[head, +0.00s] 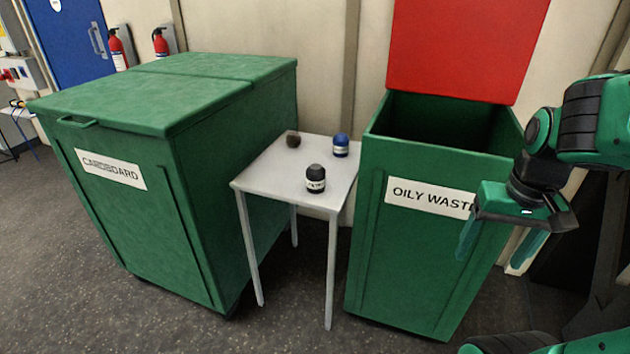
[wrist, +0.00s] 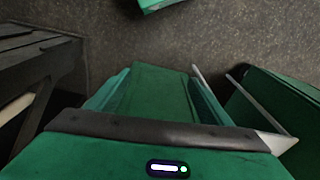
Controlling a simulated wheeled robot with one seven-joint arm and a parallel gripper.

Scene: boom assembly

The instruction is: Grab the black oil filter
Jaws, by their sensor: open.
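The black oil filter (head: 316,179) with a white label band stands upright near the front edge of the small white table (head: 268,182) in the head view. A blue filter (head: 341,145) with a white band stands at the back right of the table, and a dark brown round object (head: 293,140) sits at the back left. My gripper (head: 497,252) is open and empty, to the right of the table, in front of the oily waste bin. No oil filter shows in the wrist view.
The closed green cardboard bin (head: 215,190) stands left of the table. The green oily waste bin (head: 415,255) stands right of it with its red lid (head: 465,50) raised. Fire extinguishers (head: 118,48) and a blue door (head: 70,40) are behind. Dark floor in front is clear.

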